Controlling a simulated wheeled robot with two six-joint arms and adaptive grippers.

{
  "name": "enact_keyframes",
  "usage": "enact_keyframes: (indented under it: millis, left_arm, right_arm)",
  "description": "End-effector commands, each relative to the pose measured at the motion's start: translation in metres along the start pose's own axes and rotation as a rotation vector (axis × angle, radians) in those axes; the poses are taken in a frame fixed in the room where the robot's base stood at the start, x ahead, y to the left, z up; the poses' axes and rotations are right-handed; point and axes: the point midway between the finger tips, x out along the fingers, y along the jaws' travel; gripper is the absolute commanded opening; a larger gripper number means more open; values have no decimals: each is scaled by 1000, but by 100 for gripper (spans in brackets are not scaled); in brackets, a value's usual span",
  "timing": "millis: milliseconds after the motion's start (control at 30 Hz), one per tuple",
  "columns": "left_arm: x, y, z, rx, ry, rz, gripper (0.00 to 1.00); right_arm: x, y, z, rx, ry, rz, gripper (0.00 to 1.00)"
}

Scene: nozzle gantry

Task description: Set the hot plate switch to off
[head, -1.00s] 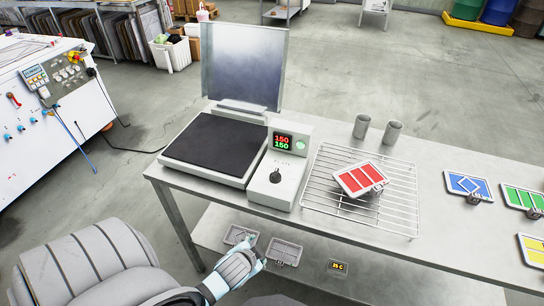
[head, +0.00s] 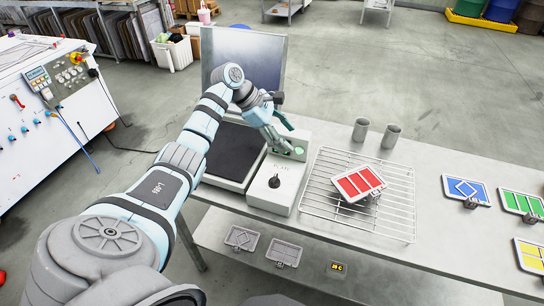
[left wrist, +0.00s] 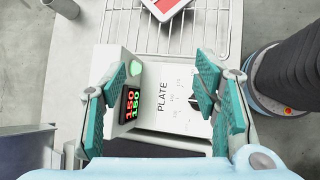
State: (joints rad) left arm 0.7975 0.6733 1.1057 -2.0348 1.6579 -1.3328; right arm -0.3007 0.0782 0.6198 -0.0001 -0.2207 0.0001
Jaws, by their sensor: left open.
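The hot plate switch is a black rotary knob (head: 274,181) on the sloped face of the white control box (head: 268,197), right of the dark plate (head: 232,158). In the left wrist view the knob (left wrist: 193,99) is partly hidden behind the right-hand finger, and its setting is too small to read. The display (left wrist: 130,105) reads 150 in red and 150 in green. My left gripper (head: 286,138) is open and empty above the display end of the box, a little beyond the knob. Its teal fingers (left wrist: 160,85) frame the box face. My right gripper is not in view.
A wire rack (head: 335,215) with a red-patterned tile (head: 359,182) stands right of the box. Two metal cups (head: 391,136) stand behind it. The raised lid (head: 262,62) is behind the plate. The table (head: 430,174) is clear between the rack and the blue tile (head: 467,190).

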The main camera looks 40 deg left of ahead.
Motion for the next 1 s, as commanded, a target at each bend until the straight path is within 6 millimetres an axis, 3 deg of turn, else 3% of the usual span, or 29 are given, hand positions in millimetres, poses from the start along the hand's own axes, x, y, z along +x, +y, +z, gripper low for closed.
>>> enact_keyframes:
  millis: [33, 100, 200, 267, 567, 800, 1000]
  left_arm:
    - [-24, -5, -22, 12, 97, -71, 56]
    - [-48, -18, -44, 17, 190, -166, 56]
    - [-57, -29, -58, 14, 239, -228, 56]
    - [-48, -33, -62, 14, 243, -236, 56]
    - [35, -53, -84, 15, 241, -235, 56]
    - [69, -61, -88, 13, 241, -234, 56]
    - [74, -62, -90, 13, 241, -233, 56]
  right_arm:
    - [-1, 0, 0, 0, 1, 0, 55]
    - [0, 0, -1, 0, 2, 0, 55]
    - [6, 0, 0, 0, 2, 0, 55]
    - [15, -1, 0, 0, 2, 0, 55]
    - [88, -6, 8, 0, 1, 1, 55]
    - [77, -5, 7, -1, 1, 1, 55]
    - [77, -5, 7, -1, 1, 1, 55]
